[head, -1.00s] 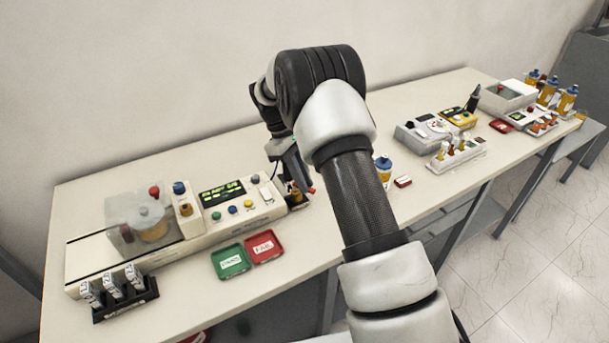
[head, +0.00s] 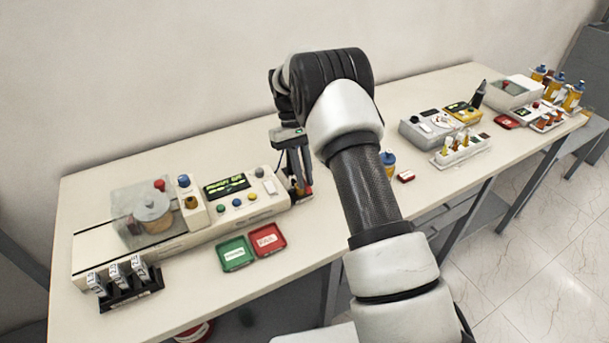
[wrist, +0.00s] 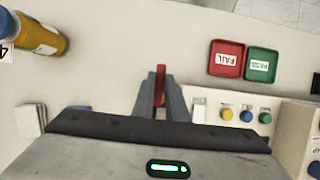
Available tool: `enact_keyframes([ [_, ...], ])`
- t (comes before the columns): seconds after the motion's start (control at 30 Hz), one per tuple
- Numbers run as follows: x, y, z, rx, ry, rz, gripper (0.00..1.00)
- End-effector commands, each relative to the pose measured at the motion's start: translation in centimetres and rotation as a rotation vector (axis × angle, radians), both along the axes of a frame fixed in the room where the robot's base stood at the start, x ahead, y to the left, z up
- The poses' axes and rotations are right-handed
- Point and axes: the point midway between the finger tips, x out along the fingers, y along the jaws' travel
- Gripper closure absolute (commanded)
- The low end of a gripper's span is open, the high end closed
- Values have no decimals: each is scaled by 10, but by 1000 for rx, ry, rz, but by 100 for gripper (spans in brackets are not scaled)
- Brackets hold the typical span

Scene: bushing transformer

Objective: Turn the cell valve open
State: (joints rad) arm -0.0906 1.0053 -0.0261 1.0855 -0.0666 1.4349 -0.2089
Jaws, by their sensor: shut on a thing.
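My gripper (head: 304,187) points down at the right end of the cream instrument (head: 236,208). In the wrist view, my gripper (wrist: 160,78) is shut on a narrow red bar (wrist: 160,86), which shows between the two fingers. I take it for a handle; whether it is the cell valve's I cannot tell. What it joins below is hidden by the fingers and the gripper body. The test cell (head: 148,212), a clear-covered box with a round grey lid and red knob, sits at the instrument's left. A blue-topped post (head: 184,182) stands beside the cell.
Green (head: 235,254) and red (head: 267,240) trays lie in front of the instrument. A black rack (head: 130,290) of small white-labelled items stands front left. Bare bench lies behind the instrument.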

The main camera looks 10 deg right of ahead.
Motion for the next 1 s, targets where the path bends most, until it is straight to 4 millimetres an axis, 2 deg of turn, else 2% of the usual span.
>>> enact_keyframes([
  [0.37, 1, 0, 1, 1, -4, -6, 100],
  [0.4, 1, 1, 1, 1, -4, -6, 83],
  [0.5, 1, 1, 1, 1, -3, -5, 69],
  [0.83, 2, 1, 3, 1, -3, -4, 69],
  [1.0, 10, 3, 22, 1, -5, -4, 69],
])
